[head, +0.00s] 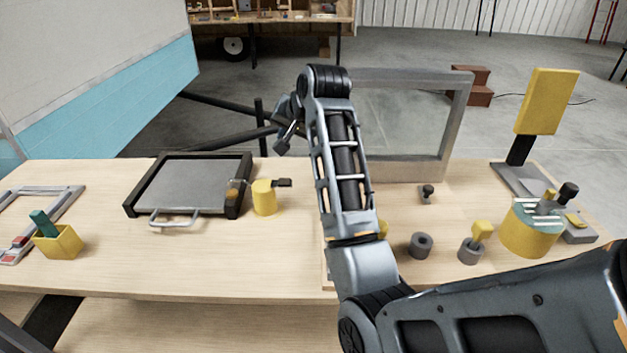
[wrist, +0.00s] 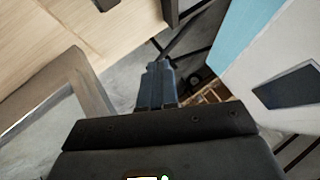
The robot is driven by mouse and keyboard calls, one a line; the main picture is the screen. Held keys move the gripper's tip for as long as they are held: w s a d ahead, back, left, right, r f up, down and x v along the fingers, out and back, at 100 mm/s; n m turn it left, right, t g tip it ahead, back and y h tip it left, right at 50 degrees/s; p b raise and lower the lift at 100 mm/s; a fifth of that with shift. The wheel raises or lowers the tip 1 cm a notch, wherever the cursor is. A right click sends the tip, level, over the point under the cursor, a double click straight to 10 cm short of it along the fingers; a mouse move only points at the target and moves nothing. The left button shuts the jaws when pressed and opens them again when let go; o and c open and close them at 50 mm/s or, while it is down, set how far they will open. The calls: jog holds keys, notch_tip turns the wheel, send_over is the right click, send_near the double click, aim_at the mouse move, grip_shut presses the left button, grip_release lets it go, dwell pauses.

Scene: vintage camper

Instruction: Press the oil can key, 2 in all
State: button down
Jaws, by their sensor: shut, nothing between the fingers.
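I cannot make out for certain which thing is the oil can key. A small yellow can (head: 264,198) with a dark piece sticking out to its right stands on the table beside the dark-framed tray. A larger yellow and teal round container (head: 530,232) with grey and dark pieces on top stands at the right. My gripper (head: 283,147) is raised above the far side of the table, partly behind my arm. In the wrist view my gripper (wrist: 158,68) is shut and empty, with floor behind it. It touches none of these things.
A grey upright frame (head: 458,125) stands at the back. A dark-framed tray (head: 190,184) with a handle, a yellow box (head: 58,243) and a yellow panel on a stand (head: 547,100) surround the work area. Small grey pieces, including a ring (head: 421,245), lie near my arm.

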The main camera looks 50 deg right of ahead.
jog(key=shift+s+a+f, duration=0.15)
jog(key=shift+a+f, duration=0.1)
jog(key=shift+a, duration=0.2)
jog(key=shift+f, duration=0.15)
jog(key=b, duration=0.4)
send_over(287, 183)
notch_tip(287, 183, down, 6)
jog(key=shift+f, duration=0.15)
jog(key=shift+f+b, duration=0.5)
jog(key=shift+f, duration=0.65)
jog(key=shift+f, duration=0.15)
dwell(0.8)
jog(key=shift+f, duration=0.25)
